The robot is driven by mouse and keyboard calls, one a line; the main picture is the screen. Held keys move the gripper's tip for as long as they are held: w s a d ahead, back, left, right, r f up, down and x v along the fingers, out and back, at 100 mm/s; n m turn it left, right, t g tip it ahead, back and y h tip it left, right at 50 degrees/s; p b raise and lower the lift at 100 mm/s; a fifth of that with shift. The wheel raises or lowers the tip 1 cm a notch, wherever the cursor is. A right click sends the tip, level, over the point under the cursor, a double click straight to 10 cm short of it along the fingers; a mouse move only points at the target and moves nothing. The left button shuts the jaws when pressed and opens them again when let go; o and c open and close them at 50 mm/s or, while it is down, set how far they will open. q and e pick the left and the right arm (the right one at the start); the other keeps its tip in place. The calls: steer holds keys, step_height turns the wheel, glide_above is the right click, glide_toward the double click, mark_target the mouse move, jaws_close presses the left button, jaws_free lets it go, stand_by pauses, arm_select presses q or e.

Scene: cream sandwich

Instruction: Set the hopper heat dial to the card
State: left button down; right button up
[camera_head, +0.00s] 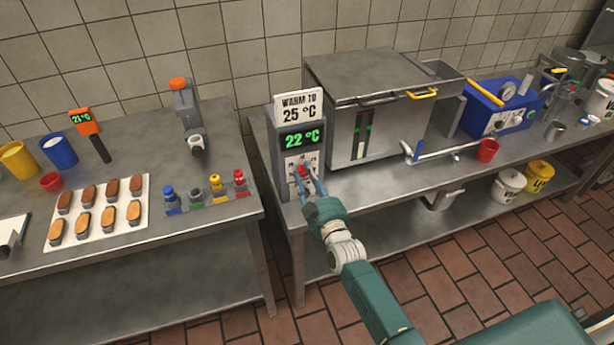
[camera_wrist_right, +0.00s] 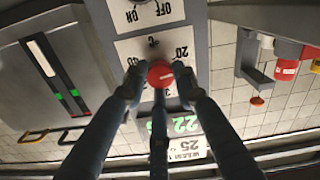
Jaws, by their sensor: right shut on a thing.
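The white card (camera_head: 298,105) on top of the grey control box (camera_head: 280,150) reads "WARM TO 25 °C". The green display (camera_head: 301,138) below it reads "22 °C". The red heat dial (camera_head: 302,171) sits on the box's front, under the display. My right gripper (camera_head: 305,182) is at the dial with its fingers around it. In the right wrist view the red dial (camera_wrist_right: 160,74) lies between the fingertips of my right gripper (camera_wrist_right: 159,82), which is shut on it. The printed scale is partly hidden by the fingers. My left gripper is not in view.
A steel hopper (camera_head: 375,110) with a yellow handle stands right of the box. A blue unit (camera_head: 500,108) and a red cup (camera_head: 487,150) are farther right. A gap separates the tables.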

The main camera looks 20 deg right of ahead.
steer(key=shift+r+m, duration=0.25)
steer(key=shift+m, duration=0.15)
stand_by(0.3)
steer(key=m, duration=0.4)
steer(key=shift+w+r, duration=0.1)
steer(key=shift+d+m+b, duration=0.1)
steer(key=shift+m+b, duration=0.2)
steer(key=shift+m, duration=0.8)
steer(key=shift+r, duration=0.1)
steer(key=o, duration=1.2)
steer(key=shift+c, duration=0.2)
steer(key=shift+s+f, duration=0.3)
steer(key=s, duration=1.1)
steer(key=shift+s+d+r, duration=0.15)
steer(key=shift+s+d, duration=0.05)
steer(key=shift+s, duration=0.05)
